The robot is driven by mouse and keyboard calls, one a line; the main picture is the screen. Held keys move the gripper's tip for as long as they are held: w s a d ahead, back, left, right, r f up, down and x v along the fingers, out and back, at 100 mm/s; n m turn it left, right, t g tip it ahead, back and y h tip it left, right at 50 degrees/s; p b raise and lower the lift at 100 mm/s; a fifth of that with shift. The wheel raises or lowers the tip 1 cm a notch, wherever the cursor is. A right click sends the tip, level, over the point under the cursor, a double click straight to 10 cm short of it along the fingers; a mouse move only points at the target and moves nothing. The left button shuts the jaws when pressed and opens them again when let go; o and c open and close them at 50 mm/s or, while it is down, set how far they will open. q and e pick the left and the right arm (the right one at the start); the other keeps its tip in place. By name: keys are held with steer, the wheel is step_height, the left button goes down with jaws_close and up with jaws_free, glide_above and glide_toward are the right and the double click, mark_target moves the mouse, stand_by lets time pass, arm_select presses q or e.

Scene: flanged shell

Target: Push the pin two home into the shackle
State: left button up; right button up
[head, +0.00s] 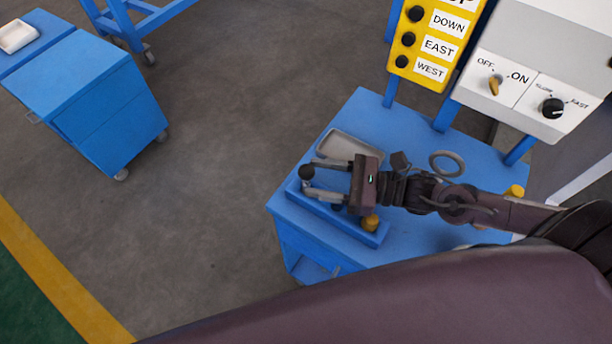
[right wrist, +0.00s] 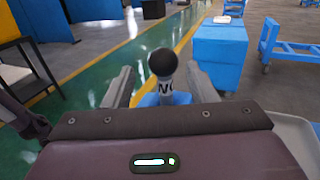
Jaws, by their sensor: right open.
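A ball-topped piece (head: 306,172) stands upright at the left end of a blue block on the blue table. It has a black ball and a grey shank with partly hidden lettering. The right wrist view shows it (right wrist: 163,65) between my fingers, with a gap on both sides. My right gripper (head: 312,179) is open around it. A yellow-topped piece (head: 370,223) stands at the block's right end. A dark piece (head: 337,207) is partly hidden under the gripper. I cannot tell which piece is pin two, or make out the shackle for sure. My left gripper is not in view.
The blue block (head: 345,228) lies along the blue table's (head: 385,115) front left edge. A grey tray (head: 345,143) is behind my gripper. A grey ring (head: 447,158) and another yellow piece (head: 515,190) are to the right. A yellow button panel (head: 432,45) stands behind.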

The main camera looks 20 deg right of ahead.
steer(key=p+x, duration=0.1)
steer(key=x, duration=0.4)
steer(key=shift+w+d+r+p, duration=0.1)
steer(key=shift+w+d+p, duration=0.1)
steer(key=shift+p, duration=0.15)
steer(key=shift+w+a, duration=0.1)
steer(key=shift+a, duration=0.2)
steer(key=shift+c, duration=0.4)
jaws_close()
